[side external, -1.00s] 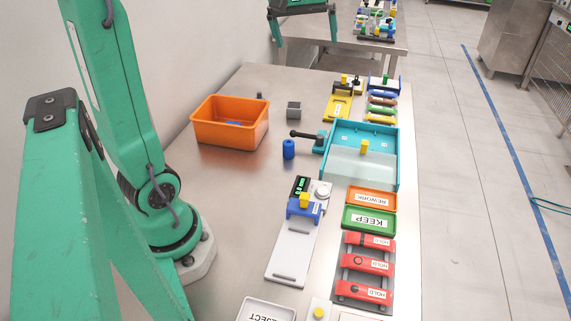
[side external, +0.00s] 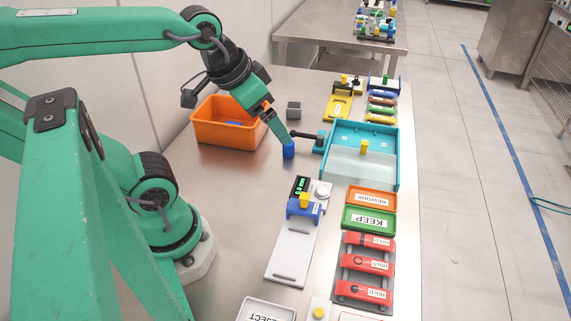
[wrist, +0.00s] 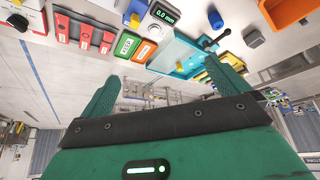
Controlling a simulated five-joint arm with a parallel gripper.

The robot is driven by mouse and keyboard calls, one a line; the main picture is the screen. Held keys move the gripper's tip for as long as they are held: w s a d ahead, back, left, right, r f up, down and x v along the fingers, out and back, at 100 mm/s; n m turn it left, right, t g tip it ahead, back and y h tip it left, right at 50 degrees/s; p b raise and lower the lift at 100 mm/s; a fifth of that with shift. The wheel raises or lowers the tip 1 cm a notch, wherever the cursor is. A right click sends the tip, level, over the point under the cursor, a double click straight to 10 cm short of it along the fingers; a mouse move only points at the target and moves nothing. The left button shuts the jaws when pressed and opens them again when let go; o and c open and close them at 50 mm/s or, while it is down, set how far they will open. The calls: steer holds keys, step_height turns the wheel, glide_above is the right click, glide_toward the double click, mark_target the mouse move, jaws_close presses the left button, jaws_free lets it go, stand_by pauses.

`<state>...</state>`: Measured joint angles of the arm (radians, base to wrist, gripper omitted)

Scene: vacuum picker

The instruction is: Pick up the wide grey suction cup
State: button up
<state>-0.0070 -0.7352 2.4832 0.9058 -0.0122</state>
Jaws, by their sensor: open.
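No part is clearly recognisable as the wide grey suction cup. A small grey block-like piece (side external: 294,109) sits on the table right of the orange bin. It also shows in the wrist view (wrist: 254,39) near the top, right of the blue cylinder. My gripper (side external: 283,139) points down and its tip overlaps the top of the blue cylinder (side external: 288,152) in the side view; contact cannot be told. In the wrist view my gripper (wrist: 163,82) has its fingers wide apart with nothing between them.
The orange bin (side external: 205,132) stands behind my gripper, with something blue inside. A white-and-blue gauge stand (side external: 292,250), KEEP tray (side external: 345,218) and red HOLD blocks (side external: 352,262) stand nearer. The table's left middle is clear.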

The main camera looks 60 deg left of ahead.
steer(key=shift+s+d+f, duration=0.1)
steer(key=shift+s+f, duration=0.1)
steer(key=shift+c, duration=0.2)
steer(key=c, duration=0.8)
